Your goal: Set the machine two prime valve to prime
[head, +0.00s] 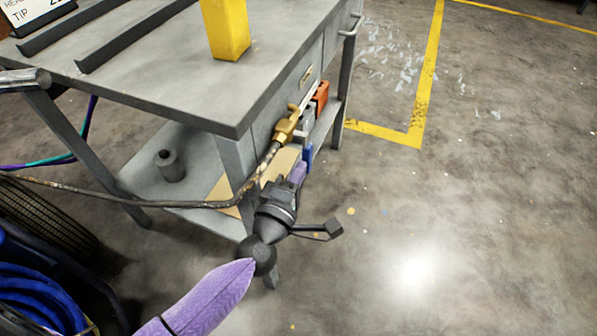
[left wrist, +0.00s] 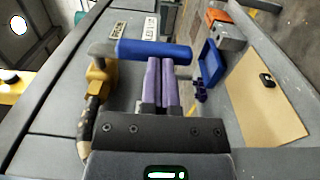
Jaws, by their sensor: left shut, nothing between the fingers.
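A blue cylindrical handle (left wrist: 153,51) lies across the tips of my left gripper's purple fingers (left wrist: 163,82) in the left wrist view. It may be the prime valve's lever; no label shows which machine it belongs to. Whether the fingers touch it, I cannot tell. In the head view my left gripper (head: 298,173) is beside the cart's front corner, just below a small blue part (head: 307,156). The fingers are together with nothing between them. My right gripper is in neither view.
A brass-coloured fitting (head: 286,125) on a worn hose sits close to the left gripper. A grey box (head: 305,119) and an orange box (head: 321,95) are on the cart's side. The grey cart top (head: 150,90) carries a yellow block (head: 226,32). The floor at right is clear.

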